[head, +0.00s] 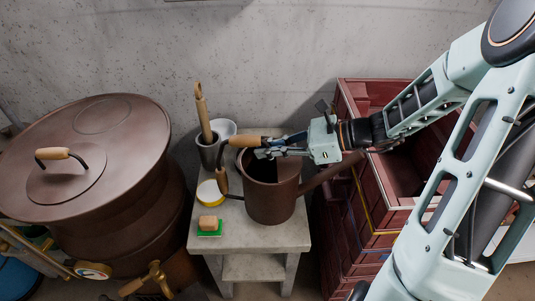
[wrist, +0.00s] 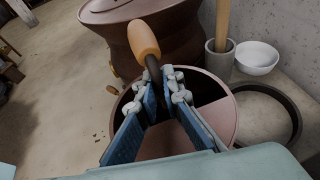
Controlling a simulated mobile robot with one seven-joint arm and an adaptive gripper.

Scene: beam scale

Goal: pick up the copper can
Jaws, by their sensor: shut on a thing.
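The copper can (head: 270,203) is a brown watering can with a long spout to the right and a wooden-gripped handle (head: 245,142) over its top and left side. It is upright over the small grey stand and appears to rest on it. My gripper (head: 265,153) reaches in from the right and is shut on the can's handle, above the open mouth. In the wrist view, the blue-padded fingers (wrist: 162,85) close on the dark handle bar just below its wooden grip (wrist: 143,38). The can's rim (wrist: 233,122) shows beneath them.
The grey stand (head: 290,238) also holds a mortar with a pestle (head: 203,115), a white bowl (head: 224,129), a yellow-rimmed round item (head: 210,190) and a green sponge (head: 209,232). A large brown lidded vessel (head: 130,165) is left; red crates (head: 345,215) are right. A concrete wall is behind.

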